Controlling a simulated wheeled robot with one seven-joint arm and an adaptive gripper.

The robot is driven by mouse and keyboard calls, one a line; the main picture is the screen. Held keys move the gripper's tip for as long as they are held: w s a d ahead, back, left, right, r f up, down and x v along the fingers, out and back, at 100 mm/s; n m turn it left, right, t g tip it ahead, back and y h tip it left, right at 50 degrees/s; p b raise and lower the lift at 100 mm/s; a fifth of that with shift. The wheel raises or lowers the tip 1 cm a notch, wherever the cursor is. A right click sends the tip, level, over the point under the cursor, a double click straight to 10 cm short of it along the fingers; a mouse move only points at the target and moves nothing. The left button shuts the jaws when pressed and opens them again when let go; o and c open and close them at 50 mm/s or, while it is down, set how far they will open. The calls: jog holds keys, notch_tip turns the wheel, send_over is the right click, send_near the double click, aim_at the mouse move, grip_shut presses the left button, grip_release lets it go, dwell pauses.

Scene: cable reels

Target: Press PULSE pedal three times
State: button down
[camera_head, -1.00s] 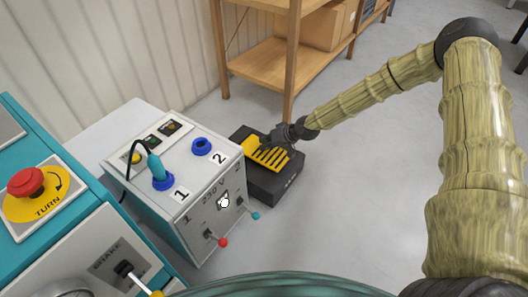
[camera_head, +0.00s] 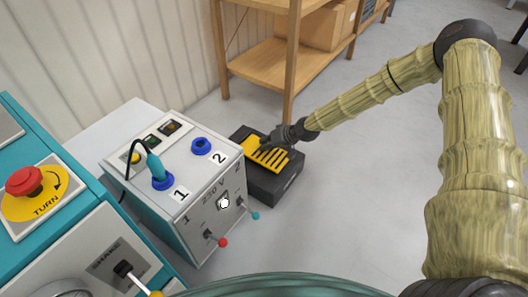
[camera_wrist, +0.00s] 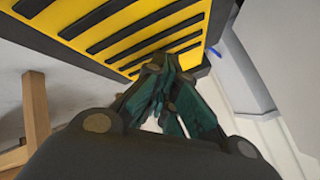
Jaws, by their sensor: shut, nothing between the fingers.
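The pedal (camera_head: 265,155) has a yellow plate with black ribs on a dark base. It lies on the floor beside the grey-white box; no PULSE label is legible. In the wrist view its yellow ribbed plate (camera_wrist: 135,32) fills the upper part. My gripper (camera_head: 270,143) is shut and empty, its tips at the far edge of the plate. In the wrist view the shut fingers (camera_wrist: 165,65) overlap the plate's near edge; whether they touch it I cannot tell.
The grey-white box (camera_head: 200,220) with blue sockets, a plug and small levers stands left of the pedal. A wooden shelf (camera_head: 265,66) stands behind. A teal console with a red knob (camera_head: 24,181) is at far left. Floor at right is clear.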

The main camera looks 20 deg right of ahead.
jog(key=shift+s+f+b, duration=0.1)
jog(key=shift+f+b, duration=0.5)
jog(key=shift+f, duration=0.45)
dwell(1.0)
dwell(0.4)
jog(key=shift+r+p, duration=1.35)
jog(key=shift+r, duration=0.35)
jog(key=shift+r+p, duration=1.9)
jog(key=shift+r, duration=0.65)
